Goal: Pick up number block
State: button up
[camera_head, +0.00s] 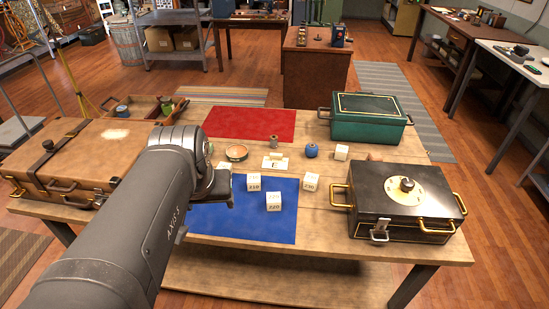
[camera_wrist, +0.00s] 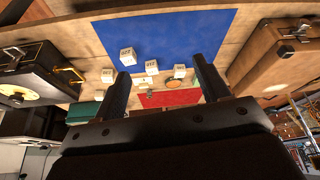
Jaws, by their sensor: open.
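Several white number blocks stand on and around the blue mat (camera_head: 262,228). Another white block (camera_head: 224,167) is partly hidden by my arm. A farther one (camera_head: 341,152) stands near the green case. The digits are too small to read surely. My gripper (camera_wrist: 160,68) is open and empty above the mat. In the wrist view a block (camera_wrist: 127,57) appears beside the left finger, and another (camera_wrist: 151,67) appears between the fingers.
A red mat (camera_head: 252,124) lies behind.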

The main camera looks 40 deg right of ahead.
jog(key=w+d+r+m+g, duration=0.1)
jog(key=w+d, duration=0.2)
jog(key=d, duration=0.3)
jog(key=w+d+r+m, duration=0.1)
jog(key=w+d, duration=0.2)
jog(key=d, duration=0.2)
jog(key=m+g, duration=0.2)
jog(key=m, duration=0.1)
send_over(311, 177)
jog(key=a, duration=0.2)
jog(key=s+a+x, duration=0.1)
jog(key=a+x, duration=0.1)
jog(key=x, duration=0.9)
jog(key=shift+y, duration=0.4)
jog(key=f, duration=0.4)
jog(key=d+f, duration=0.1)
jog(key=f, duration=0.7)
jog(key=shift+w+d, duration=0.2)
jog(key=shift+d+f, duration=0.2)
jog(key=shift+f, duration=2.5)
jog(key=c, duration=1.1)
